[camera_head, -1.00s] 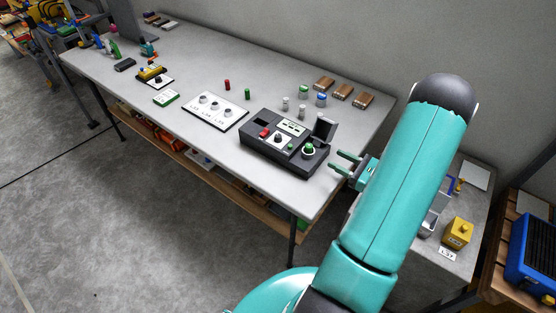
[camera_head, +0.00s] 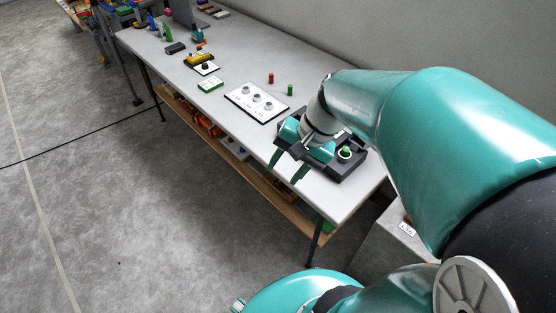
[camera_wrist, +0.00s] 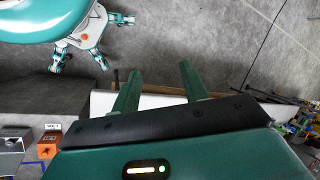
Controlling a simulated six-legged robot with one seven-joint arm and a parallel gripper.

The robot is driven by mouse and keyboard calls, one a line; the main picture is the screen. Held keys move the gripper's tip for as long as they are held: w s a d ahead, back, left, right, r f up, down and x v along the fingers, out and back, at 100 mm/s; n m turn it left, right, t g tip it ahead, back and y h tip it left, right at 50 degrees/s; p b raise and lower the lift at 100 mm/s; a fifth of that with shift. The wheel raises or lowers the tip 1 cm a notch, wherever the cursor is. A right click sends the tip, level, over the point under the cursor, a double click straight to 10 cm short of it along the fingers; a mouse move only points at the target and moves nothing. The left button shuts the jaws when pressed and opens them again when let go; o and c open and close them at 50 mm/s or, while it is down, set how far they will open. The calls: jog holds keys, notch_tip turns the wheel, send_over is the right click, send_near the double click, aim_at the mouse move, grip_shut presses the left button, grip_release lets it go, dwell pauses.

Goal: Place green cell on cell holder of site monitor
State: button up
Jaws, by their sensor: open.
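A small green cylinder (camera_head: 290,90) stands upright on the table beyond the white panel. My gripper (camera_head: 286,170) is open and empty, its fingers pointing down near the table's front edge, beside the console. In the wrist view my gripper (camera_wrist: 160,82) shows two spread fingers with nothing between them.
A red cylinder (camera_head: 271,78) stands near the green one. A white panel with several round sockets (camera_head: 258,102) lies left of the console. A green-and-white card (camera_head: 210,85) and a yellow device (camera_head: 198,60) lie farther left. The table's front middle is clear.

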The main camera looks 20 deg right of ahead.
jog(key=s+a+r+n+t+h, duration=0.3)
jog(key=s+r+n+t+h, duration=0.1)
jog(key=r+n, duration=0.3)
jog(key=shift+a+r+n+h, duration=0.2)
jog(key=shift+a+n+h, duration=0.1)
jog(key=shift+n+h, duration=0.3)
jog(key=shift+s+d, duration=0.1)
